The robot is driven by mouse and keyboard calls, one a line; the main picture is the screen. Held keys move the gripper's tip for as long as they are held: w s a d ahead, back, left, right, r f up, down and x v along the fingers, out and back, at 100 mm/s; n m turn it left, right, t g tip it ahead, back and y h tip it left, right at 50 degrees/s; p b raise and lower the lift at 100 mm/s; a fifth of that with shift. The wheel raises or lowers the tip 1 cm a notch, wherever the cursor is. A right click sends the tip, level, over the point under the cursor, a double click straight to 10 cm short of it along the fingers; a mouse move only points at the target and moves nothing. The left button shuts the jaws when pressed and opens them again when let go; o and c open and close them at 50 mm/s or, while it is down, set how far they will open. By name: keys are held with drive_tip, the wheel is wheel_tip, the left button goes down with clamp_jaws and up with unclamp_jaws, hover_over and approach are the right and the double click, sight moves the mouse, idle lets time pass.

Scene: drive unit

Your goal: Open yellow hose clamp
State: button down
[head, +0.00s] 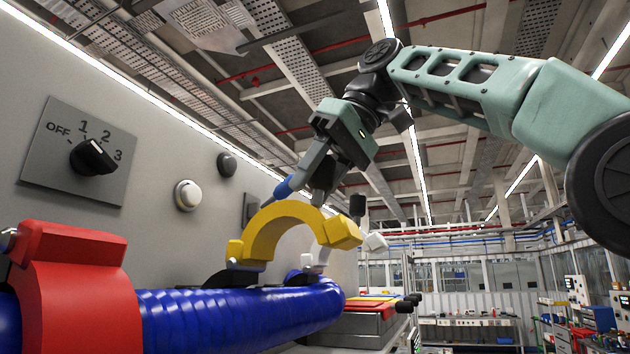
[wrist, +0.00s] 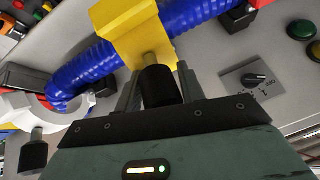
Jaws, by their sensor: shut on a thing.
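The yellow hose clamp (head: 285,222) is an arc standing above the blue hose (head: 230,318). Its block-shaped end is clear of the hose, so the arc looks swung up. My gripper (head: 323,182) is at the arc's far upper side in the head view. In the wrist view, my gripper (wrist: 158,88) has its fingers on either side of the black knob (wrist: 160,85) of the yellow clamp (wrist: 135,28) and is shut on it. The hose runs behind the clamp in the wrist view (wrist: 85,65). The hinge is partly hidden.
A red clamp (head: 80,285) sits on the hose at the left. A white clamp (wrist: 50,105) with a black knob (wrist: 33,152) is close by. The grey panel carries a rotary switch (head: 93,157) and buttons (head: 187,195). Open room lies to the right.

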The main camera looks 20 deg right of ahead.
sight(327, 163)
drive_tip(key=shift+s+r, duration=0.1)
drive_tip(key=c, duration=1)
unclamp_jaws()
drive_tip(key=shift+c, duration=0.2)
drive_tip(key=shift+d, duration=0.1)
drive_tip(key=shift+v, duration=1.35)
drive_tip(key=s+d, duration=0.6)
drive_tip(key=d, duration=0.4)
drive_tip(key=shift+d, duration=0.3)
drive_tip(key=shift+r, duration=0.1)
